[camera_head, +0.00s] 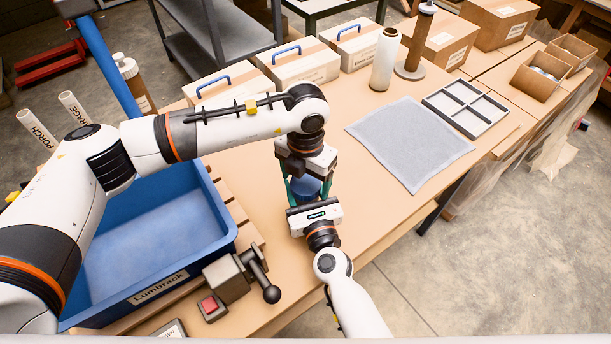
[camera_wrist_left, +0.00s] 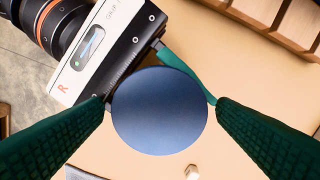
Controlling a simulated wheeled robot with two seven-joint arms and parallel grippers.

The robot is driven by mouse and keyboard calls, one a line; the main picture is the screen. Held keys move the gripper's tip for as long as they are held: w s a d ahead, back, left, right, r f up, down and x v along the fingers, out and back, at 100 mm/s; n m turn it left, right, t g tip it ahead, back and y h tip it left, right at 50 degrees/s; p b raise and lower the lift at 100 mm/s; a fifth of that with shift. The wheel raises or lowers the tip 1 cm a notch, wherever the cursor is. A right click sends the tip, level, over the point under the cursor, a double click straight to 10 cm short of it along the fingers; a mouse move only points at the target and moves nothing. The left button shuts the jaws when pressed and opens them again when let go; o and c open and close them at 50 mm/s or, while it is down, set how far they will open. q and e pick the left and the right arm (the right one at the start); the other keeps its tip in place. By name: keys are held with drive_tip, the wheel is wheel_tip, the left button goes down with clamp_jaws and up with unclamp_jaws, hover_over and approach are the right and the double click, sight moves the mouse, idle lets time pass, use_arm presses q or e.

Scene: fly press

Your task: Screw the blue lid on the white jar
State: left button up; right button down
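The blue lid (camera_head: 305,187) shows between my two grippers in the head view. In the left wrist view the lid (camera_wrist_left: 160,112) is a flat round disc in the middle of the picture. My left gripper (camera_head: 306,190) points down over it, with its green fingers on either side and a narrow gap to the rim, so it looks open. My right gripper (camera_head: 313,205) comes in from the front. One of its green fingers (camera_wrist_left: 183,70) runs close along the lid's edge, partly under it. The white jar is hidden beneath the lid, where the right fingers close in.
A blue crate (camera_head: 160,285) stands on the left, with a small press-like device (camera_head: 228,280) in front. A grey cloth (camera_head: 410,140) and a divided tray (camera_head: 466,108) lie to the right. Boxes with handles (camera_head: 300,64) line the back. The bench (camera_head: 375,205) between is clear.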

use_arm(q)
drive_tip(key=shift+o, duration=0.2)
drive_tip(key=shift+r, duration=0.15)
wheel_tip(320, 180, up, 12)
idle(0.4)
use_arm(e)
drive_tip(key=c, duration=0.5)
unclamp_jaws()
drive_tip(key=b+v, duration=0.2)
drive_tip(key=v, duration=0.9)
drive_tip(key=shift+b, duration=0.3)
use_arm(q)
drive_tip(key=shift+f, duration=1.5)
use_arm(e)
drive_tip(key=shift+s+d+r, duration=0.1)
drive_tip(key=shift+s+d, duration=0.05)
drive_tip(key=shift+s, duration=0.35)
